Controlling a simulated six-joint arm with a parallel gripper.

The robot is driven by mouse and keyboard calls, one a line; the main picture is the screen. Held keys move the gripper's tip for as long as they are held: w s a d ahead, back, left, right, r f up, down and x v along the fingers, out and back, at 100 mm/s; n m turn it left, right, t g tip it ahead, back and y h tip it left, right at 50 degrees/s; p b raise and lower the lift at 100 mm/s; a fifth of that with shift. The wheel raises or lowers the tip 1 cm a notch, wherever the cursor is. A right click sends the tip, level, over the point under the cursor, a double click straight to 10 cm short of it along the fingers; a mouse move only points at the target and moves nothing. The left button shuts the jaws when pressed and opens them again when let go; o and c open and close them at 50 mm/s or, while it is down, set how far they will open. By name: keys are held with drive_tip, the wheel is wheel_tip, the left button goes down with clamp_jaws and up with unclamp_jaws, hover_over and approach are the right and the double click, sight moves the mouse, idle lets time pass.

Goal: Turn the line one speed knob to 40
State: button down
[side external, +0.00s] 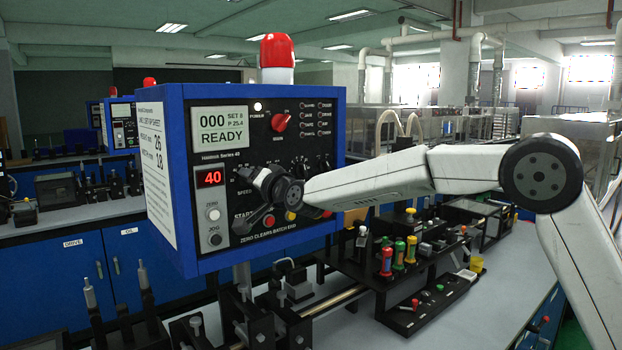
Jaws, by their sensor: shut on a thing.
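The blue control box (240,256) has a black front panel with a speed dial near its lower middle. My gripper (252,190) is at that dial and shut on the speed knob, which it mostly hides. The knob's pointer cannot be made out. A small red display (210,179) to the left of the gripper reads 40. The upper screen (222,130) reads 000 and READY.
A red selector knob (280,122) sits above the gripper and a row of buttons below it. A red beacon (277,52) tops the box. A black rack (390,275) with coloured-handled tools stands on the bench below my arm. Similar stations stand behind at left.

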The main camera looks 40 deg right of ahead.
drive_tip(key=shift+c, duration=0.9)
unclamp_jaws()
drive_tip(key=shift+s, duration=0.25)
drive_tip(key=s, duration=0.7)
drive_tip(key=shift+s, duration=0.2)
drive_tip(key=s+d+f+n+g, duration=0.2)
drive_tip(key=s+f+n+g, duration=0.15)
drive_tip(key=s+f, duration=0.4)
drive_tip(key=s+d+f+n+g, duration=0.2)
drive_tip(key=s+d+f+g, duration=0.15)
drive_tip(key=f, duration=0.75)
drive_tip(key=s+d+f+n+g, duration=0.1)
drive_tip(key=s+f+g, duration=0.3)
drive_tip(key=s, duration=0.6)
drive_tip(key=s+d+f+n+g, duration=0.2)
drive_tip(key=s+f+g, duration=0.2)
drive_tip(key=s+f, duration=0.3)
drive_tip(key=s, duration=0.2)
drive_tip(key=shift+s+d+f, duration=0.25)
drive_tip(key=shift+s+d, duration=0.1)
drive_tip(key=shift+s, duration=0.05)
